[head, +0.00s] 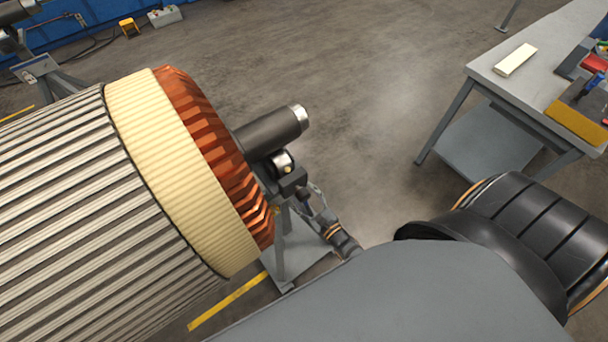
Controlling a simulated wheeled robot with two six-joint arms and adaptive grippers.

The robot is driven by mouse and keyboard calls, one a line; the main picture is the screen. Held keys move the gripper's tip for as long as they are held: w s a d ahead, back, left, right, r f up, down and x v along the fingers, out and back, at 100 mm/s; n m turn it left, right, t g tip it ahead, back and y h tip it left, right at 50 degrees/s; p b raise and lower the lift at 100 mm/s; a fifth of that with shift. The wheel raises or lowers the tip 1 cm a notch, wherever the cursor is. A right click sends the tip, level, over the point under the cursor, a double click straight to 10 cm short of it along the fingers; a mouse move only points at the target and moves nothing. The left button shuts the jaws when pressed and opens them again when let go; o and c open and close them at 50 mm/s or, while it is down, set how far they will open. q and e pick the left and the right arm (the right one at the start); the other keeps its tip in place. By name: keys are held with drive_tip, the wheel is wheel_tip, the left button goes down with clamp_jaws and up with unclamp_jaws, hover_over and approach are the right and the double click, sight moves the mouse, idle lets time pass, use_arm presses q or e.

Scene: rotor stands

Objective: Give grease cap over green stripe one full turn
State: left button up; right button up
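The large rotor (90,200) lies across the left, with a cream band (180,170), copper end windings (215,150) and a dark shaft end (270,130) resting over a grey stand (284,250). A small round shiny part (283,161) shows under the shaft; I cannot tell whether it is a grease cap. No green stripe can be made out. My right gripper (308,198) is small and partly hidden beside the stand head, just below the round part. I cannot tell whether its fingers are open or touching anything. My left gripper is out of view.
A grey workbench (490,72) stands at the upper right, with a cream block (515,60), a yellow item (577,123) and tools on it. Another stand (45,70) is at the far left. The floor between rotor and bench is clear. Yellow floor tape (228,302) runs below the rotor.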

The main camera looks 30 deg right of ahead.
drive_tip(key=shift+s, duration=0.35)
drive_tip(key=s+d, duration=0.1)
drive_tip(key=s, duration=1)
drive_tip(key=shift+d, duration=0.3)
drive_tip(key=shift+s, duration=0.1)
